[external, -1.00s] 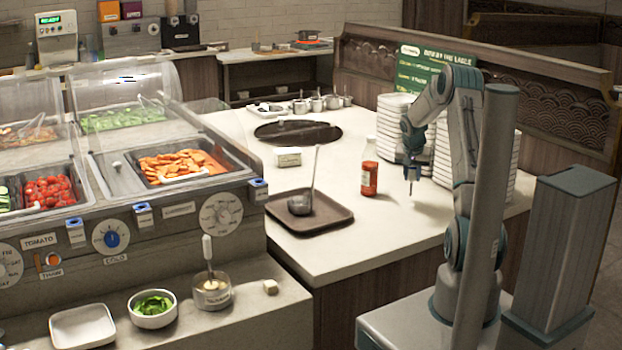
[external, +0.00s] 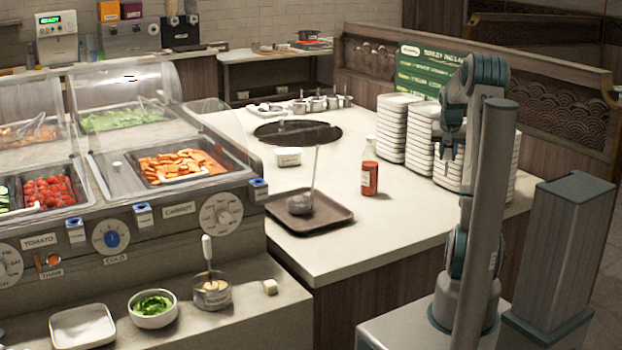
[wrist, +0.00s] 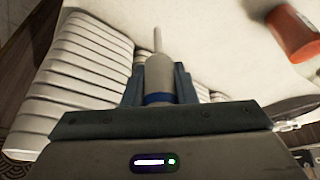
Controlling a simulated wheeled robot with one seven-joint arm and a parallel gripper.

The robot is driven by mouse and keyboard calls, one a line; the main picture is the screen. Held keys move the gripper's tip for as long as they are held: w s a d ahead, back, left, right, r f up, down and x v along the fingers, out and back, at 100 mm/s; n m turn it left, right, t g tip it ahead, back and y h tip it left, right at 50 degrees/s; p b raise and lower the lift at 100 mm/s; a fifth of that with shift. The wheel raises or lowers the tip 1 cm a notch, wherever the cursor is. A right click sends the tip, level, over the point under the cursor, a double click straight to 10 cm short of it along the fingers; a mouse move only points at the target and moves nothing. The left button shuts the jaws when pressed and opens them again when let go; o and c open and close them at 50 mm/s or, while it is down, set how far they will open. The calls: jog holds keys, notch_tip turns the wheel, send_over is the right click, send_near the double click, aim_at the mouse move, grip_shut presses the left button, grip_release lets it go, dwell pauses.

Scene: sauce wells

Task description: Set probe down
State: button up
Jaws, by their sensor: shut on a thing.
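My gripper (external: 447,152) is raised beside the stacks of white plates at the right of the counter. In the wrist view its jaws (wrist: 158,90) are shut on a probe (wrist: 158,72), a pale grey body with a blue band and a thin tip pointing away from me.
White plate stacks (external: 399,128) stand close to my gripper. A red sauce bottle (external: 369,178) stands to their left. A brown tray (external: 330,222) holds a ladle (external: 301,204). A small cup (external: 212,295) with a white-handled tool sits on the lower ledge. The front right counter is clear.

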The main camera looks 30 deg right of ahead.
jog(key=s+a+n+t+y+b, duration=0.15)
jog(key=s+a+n, duration=0.3)
jog(key=a, duration=1.05)
jog(key=s+a+n+y+b, duration=0.2)
jog(key=s+a+n, duration=0.25)
jog(key=a, duration=0.95)
jog(key=shift+w+a+f+b, duration=0.3)
jog(key=shift+w+a+f, duration=0.55)
jog(key=shift+a+f, duration=0.95)
jog(key=shift+w+a+f+b, duration=0.25)
jog(key=shift+w+a+f, duration=0.65)
jog(key=shift+a+f, duration=0.9)
jog(key=shift+w+a+f+b, duration=0.3)
jog(key=shift+w+a+f, duration=0.55)
jog(key=shift+a+f, duration=0.95)
jog(key=shift+d+f, duration=0.1)
jog(key=shift+f, duration=0.1)
jog(key=o, duration=1)
